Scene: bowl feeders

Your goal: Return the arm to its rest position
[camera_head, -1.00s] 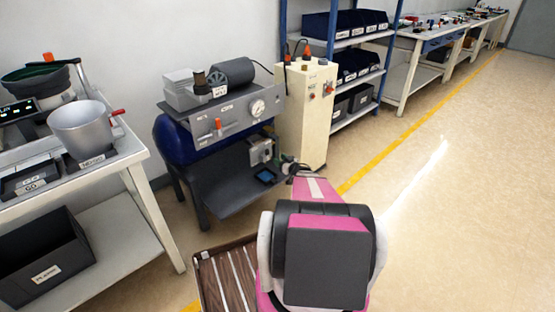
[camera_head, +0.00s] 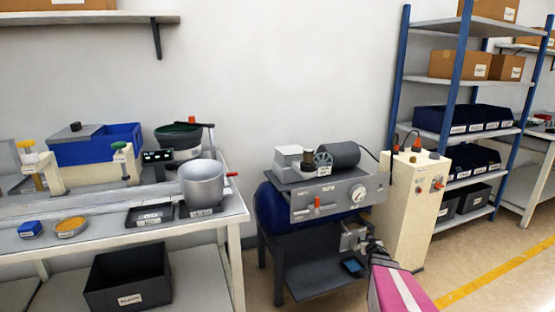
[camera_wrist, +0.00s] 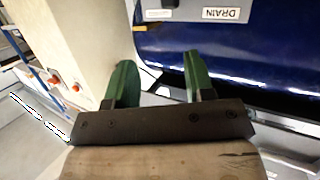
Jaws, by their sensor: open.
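My gripper (camera_wrist: 160,82) shows in the wrist view with its two green fingers apart and nothing between them. Beyond the fingers is a dark blue rounded body (camera_wrist: 240,58) with a DRAIN label above it. In the head view my pink arm (camera_head: 398,290) enters at the bottom right and reaches toward the front of the grey machine (camera_head: 325,200). The fingers cannot be made out clearly there.
The cream cabinet (camera_head: 408,215) stands close to the right of the machine; it also shows at left in the wrist view (camera_wrist: 85,40). A white bench (camera_head: 190,228) with a metal bowl (camera_head: 203,184) stands left. Blue-framed shelves (camera_head: 456,85) stand right. Open floor lies front right.

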